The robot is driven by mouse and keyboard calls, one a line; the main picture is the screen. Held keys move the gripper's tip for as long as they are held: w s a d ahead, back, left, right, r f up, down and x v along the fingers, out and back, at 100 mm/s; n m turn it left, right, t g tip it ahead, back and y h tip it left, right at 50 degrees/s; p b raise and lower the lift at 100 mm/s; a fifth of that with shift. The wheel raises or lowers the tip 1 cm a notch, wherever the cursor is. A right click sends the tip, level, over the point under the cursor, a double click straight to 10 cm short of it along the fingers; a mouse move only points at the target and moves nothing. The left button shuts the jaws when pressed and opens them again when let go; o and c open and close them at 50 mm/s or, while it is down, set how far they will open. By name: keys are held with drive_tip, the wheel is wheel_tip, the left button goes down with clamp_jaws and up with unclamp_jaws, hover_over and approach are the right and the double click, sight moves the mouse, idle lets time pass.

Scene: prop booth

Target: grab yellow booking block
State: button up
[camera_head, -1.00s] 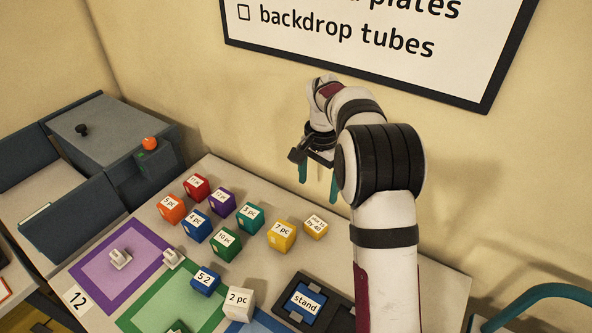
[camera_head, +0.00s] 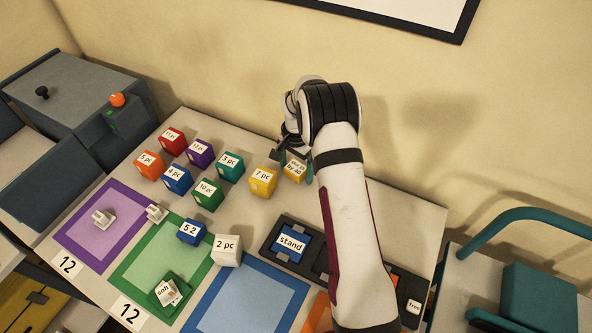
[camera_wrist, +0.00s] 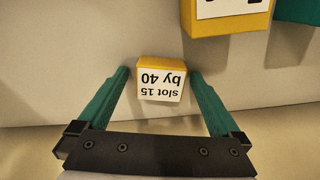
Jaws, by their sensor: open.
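The yellow booking block (camera_head: 295,172) is a small yellow cube with a white label on top, standing on the table at the back right of the block group. In the wrist view its label (camera_wrist: 160,92) reads "slot 15 by 40" upside down. My gripper (camera_head: 297,166) is open with its teal fingers down at the block. In the wrist view the gripper (camera_wrist: 160,76) has one finger on each side of the block, with the tips beside its far part. Small gaps seem to show at both sides. The arm partly covers this spot in the head view.
A larger yellow "7 pc" block (camera_head: 263,181) stands close on the left, with a teal block (camera_head: 231,166) beyond it. Several other coloured blocks stand further left. A dark tray (camera_head: 268,250) with a blue "stand" block (camera_head: 291,243) lies in front. The wall is close behind.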

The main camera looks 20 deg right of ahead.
drive_tip(key=c, duration=1.4)
drive_tip(key=shift+r, duration=0.1)
drive_tip(key=shift+r, duration=0.1)
